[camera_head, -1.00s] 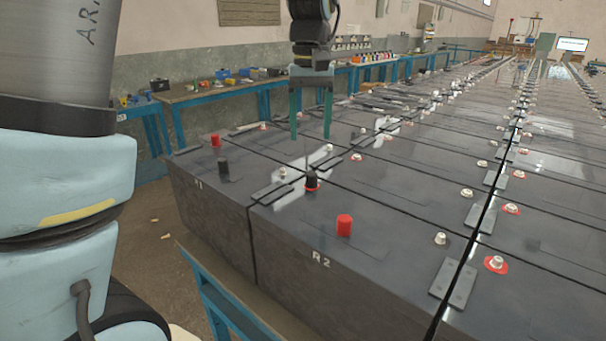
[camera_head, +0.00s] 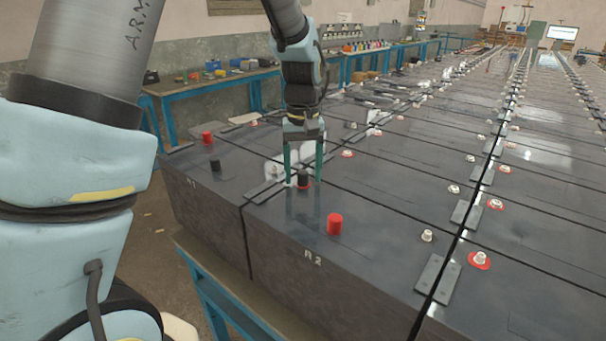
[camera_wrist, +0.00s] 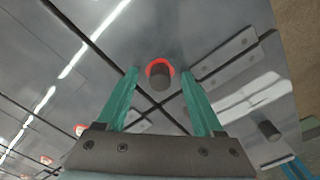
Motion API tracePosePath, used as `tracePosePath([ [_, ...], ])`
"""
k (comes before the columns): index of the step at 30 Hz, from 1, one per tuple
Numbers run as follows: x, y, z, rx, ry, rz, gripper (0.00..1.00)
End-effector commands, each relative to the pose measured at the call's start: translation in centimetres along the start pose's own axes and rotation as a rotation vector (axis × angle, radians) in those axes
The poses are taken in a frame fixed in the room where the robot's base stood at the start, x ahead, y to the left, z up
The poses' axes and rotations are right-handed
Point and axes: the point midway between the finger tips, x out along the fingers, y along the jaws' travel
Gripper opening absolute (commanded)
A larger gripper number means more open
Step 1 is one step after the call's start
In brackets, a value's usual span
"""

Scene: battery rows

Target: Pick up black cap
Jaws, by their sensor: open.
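A black cap (camera_head: 303,178) with a red ring at its base stands upright on the dark battery top. In the wrist view the black cap (camera_wrist: 159,78) shows between and just beyond the fingertips, with the red ring around it. My gripper (camera_head: 304,180) points down with its two green fingers apart, one on either side of the cap. It is open and holds nothing. In the wrist view the gripper (camera_wrist: 159,78) shows both fingers. A second black cap (camera_head: 215,164) stands on the neighbouring battery to the left; it also shows in the wrist view (camera_wrist: 268,130).
A red cap (camera_head: 334,223) stands in front of the gripper on the battery marked R2, and another red cap (camera_head: 207,137) is at the far left. Metal connector plates (camera_head: 268,190) lie beside the cap. Rows of batteries with white terminals stretch right. A blue-framed bench (camera_head: 215,85) stands behind.

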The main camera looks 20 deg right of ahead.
Motion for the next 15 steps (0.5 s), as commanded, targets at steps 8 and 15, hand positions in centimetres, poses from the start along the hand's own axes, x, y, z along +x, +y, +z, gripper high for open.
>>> tracePosePath([
  [8, 0.02, 0.0, -0.01, 0.0, 0.0, 0.0, 0.56],
  [15, 0.0, 0.0, -0.01, 0.0, 0.0, 0.0, 0.29],
])
